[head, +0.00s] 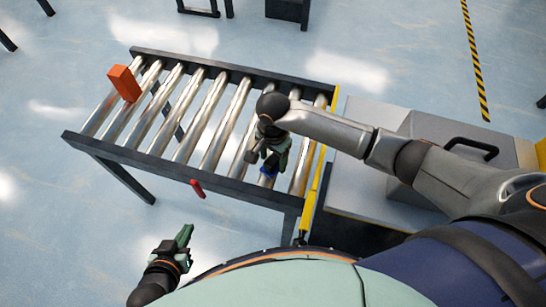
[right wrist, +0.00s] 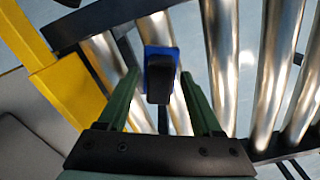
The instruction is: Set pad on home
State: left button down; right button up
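A small blue piece with a black block on top (right wrist: 160,75) sits over the conveyor rollers near the yellow end, and I take it for the pad. A bit of its blue shows in the head view (head: 267,171), mostly hidden by my gripper. My right gripper (right wrist: 160,88) points down at it, with its two green fingers apart on either side. I cannot tell whether they touch it. My left gripper (head: 184,236) is off the conveyor at the lower left, too small to read. I cannot tell which spot is home.
The roller conveyor (head: 155,164) has a dark frame and a yellow end rail (head: 318,187). An orange block (head: 125,84) stands at its far left end. A red piece (head: 197,188) is on the near rail. A grey case with a black handle (head: 472,148) stands at right.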

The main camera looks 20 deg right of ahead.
aim_at(273, 159)
jog(key=shift+r, duration=0.1)
notch_tip(273, 159, up, 12)
jog(key=p, duration=0.1)
dwell(0.4)
